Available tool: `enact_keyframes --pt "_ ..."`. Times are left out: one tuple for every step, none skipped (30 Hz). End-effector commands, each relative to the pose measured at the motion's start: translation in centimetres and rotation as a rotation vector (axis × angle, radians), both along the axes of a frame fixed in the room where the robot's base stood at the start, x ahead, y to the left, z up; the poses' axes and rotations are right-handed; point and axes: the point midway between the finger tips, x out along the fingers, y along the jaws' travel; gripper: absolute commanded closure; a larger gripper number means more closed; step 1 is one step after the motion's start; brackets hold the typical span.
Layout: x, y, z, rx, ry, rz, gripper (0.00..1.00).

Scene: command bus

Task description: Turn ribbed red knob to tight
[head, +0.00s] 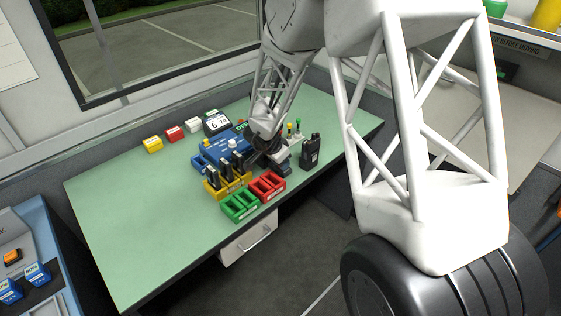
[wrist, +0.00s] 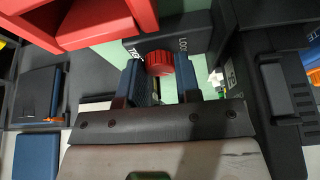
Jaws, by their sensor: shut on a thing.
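The ribbed red knob (wrist: 160,63) shows in the wrist view at the upper middle, in front of a dark panel (wrist: 192,22). White lettering beside it is partly cut off; it seems to read "TIGHT" on the left and "LOOSE" on the right. My gripper (wrist: 160,78) has one blue-faced finger on each side of the knob and is shut on it. In the head view my gripper (head: 268,146) is down at the right part of the green table, and the knob is hidden there. I cannot tell the knob's exact turn.
In the head view, red (head: 266,187), green (head: 240,207) and yellow (head: 226,183) trays stand close in front of my gripper. A black handheld radio (head: 310,152) stands just to its right. The table's left half (head: 130,230) is clear. A red tray (wrist: 95,25) looms close in the wrist view.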

Motion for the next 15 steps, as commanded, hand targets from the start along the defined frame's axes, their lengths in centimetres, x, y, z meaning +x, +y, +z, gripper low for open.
enact_keyframes --pt "-0.05 0.04 -0.05 0.000 0.000 0.001 0.93" --pt "-0.05 0.03 -0.05 0.000 0.000 0.001 0.68" --pt "-0.05 0.03 -0.05 0.000 0.000 0.001 0.61" --pt "-0.05 0.02 -0.04 0.000 0.000 0.001 0.57" --pt "-0.05 0.02 -0.04 0.000 0.000 0.001 0.52" --pt "-0.03 0.02 -0.04 0.000 0.000 0.001 0.46" --pt "-0.03 0.02 -0.04 0.000 0.000 0.001 0.44" --pt "-0.03 0.01 -0.03 0.000 0.000 0.001 0.44" --pt "-0.03 0.01 -0.03 0.000 0.000 0.001 0.44" --pt "-0.03 0.01 -0.03 0.000 0.000 0.001 0.44" --pt "-0.02 0.01 -0.03 0.000 0.000 0.001 0.44" --pt "-0.02 0.02 -0.02 0.000 0.000 0.001 0.44" --pt "-0.02 0.02 -0.02 0.000 0.000 0.001 0.44" --pt "-0.02 0.02 -0.01 0.000 0.000 0.001 0.44" --pt "-0.02 0.02 0.01 0.000 0.000 0.001 0.44"
